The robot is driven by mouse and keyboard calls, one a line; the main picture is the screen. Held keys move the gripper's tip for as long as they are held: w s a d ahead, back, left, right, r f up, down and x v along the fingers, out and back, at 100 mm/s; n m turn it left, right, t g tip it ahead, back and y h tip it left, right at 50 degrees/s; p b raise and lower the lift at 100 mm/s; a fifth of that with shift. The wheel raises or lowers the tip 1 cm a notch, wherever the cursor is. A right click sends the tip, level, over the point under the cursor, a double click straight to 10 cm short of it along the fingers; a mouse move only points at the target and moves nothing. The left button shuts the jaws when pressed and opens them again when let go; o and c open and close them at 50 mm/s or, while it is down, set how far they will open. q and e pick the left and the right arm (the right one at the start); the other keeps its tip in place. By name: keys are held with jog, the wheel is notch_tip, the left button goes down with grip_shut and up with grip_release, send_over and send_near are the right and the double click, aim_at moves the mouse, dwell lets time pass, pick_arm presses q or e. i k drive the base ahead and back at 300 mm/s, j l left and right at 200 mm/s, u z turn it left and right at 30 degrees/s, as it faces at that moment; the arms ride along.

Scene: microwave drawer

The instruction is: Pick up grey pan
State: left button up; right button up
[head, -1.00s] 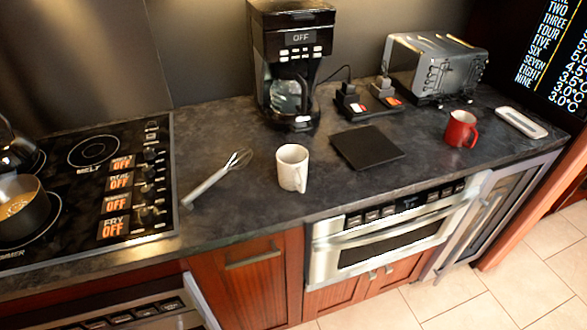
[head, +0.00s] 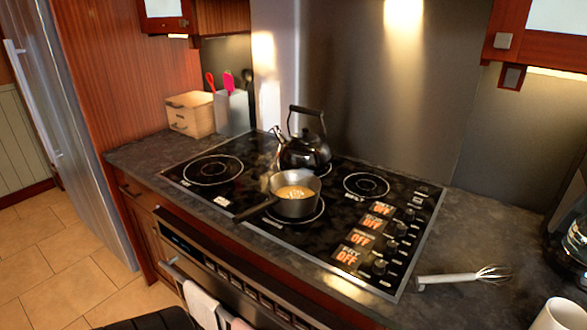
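The grey pan (head: 296,205) stands upright on a front burner of the black cooktop (head: 215,205). It holds something yellowish with pale bits. Its dark handle (head: 256,208) points left and toward the front edge of the cooktop. Neither of my grippers shows in the head view, so I cannot see whether they are open or shut.
A black kettle (head: 305,152) stands right behind the pan. A whisk (head: 465,277) and a white mug (head: 558,315) are on the counter at the right. A wooden box (head: 190,114) and a utensil holder (head: 232,111) stand at the back left. Towels (head: 201,304) hang on the oven front.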

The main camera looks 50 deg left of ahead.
aim_at(278, 188)
jog(key=u, duration=1.55)
